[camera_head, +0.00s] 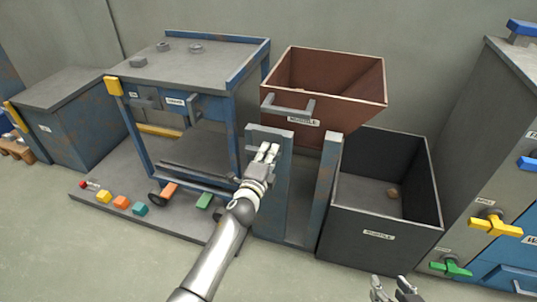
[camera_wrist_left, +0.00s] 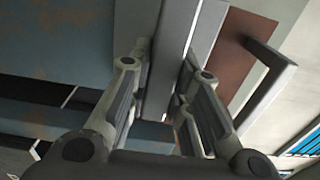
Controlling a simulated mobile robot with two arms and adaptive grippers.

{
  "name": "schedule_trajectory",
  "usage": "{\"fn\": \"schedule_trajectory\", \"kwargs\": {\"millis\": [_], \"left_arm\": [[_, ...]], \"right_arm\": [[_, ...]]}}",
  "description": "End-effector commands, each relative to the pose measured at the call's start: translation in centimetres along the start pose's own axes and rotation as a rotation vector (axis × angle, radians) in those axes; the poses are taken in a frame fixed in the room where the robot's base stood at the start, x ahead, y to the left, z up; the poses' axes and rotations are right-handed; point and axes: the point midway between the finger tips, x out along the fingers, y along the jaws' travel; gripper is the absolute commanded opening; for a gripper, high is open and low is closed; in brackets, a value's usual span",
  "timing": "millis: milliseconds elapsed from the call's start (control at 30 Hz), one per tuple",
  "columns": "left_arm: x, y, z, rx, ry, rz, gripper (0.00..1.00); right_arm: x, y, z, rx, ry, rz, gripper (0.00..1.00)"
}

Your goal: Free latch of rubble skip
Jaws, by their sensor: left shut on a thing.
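The rubble skip (camera_head: 340,88) is a brown open tub with a label and a grey handle (camera_head: 288,106) on its front, held up between posts. My left gripper (camera_head: 267,153) is at the front post (camera_head: 268,190) below the skip's left part. In the left wrist view its fingers (camera_wrist_left: 163,100) are shut on a grey upright bar (camera_wrist_left: 170,55), which seems to be the latch. The fingers hide most of the latch in the head view. The brown skip (camera_wrist_left: 235,55) and handle (camera_wrist_left: 270,85) show beside the bar. My right gripper (camera_head: 395,288) is low at the bottom edge, fingers apart and empty.
A cabinet with yellow (camera_head: 495,223) and green (camera_head: 450,267) valves is far right.

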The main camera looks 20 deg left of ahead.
Motion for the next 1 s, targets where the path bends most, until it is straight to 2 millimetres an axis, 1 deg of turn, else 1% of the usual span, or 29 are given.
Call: {"fn": "schedule_trajectory", "kwargs": {"millis": [433,467,600,633,1000], "left_arm": [[-0.04,0.16,-0.04,0.014,0.001,0.002,0.00],[-0.04,0.16,-0.04,0.014,0.001,0.003,0.21],[-0.03,0.13,-0.03,0.013,0.000,0.002,0.39],[-0.03,0.12,-0.03,0.012,0.000,0.002,0.41],[-0.28,0.10,0.00,0.011,0.000,0.001,0.41]], "right_arm": [[0.04,-0.01,-0.19,0.000,0.009,0.000,0.40],[0.04,-0.01,-0.19,0.000,0.009,0.000,0.40],[0.04,-0.01,-0.19,0.000,0.009,0.000,0.40],[0.04,-0.01,-0.18,0.000,0.008,0.000,0.40],[0.01,-0.11,-0.08,0.000,0.005,-0.003,0.40]]}}
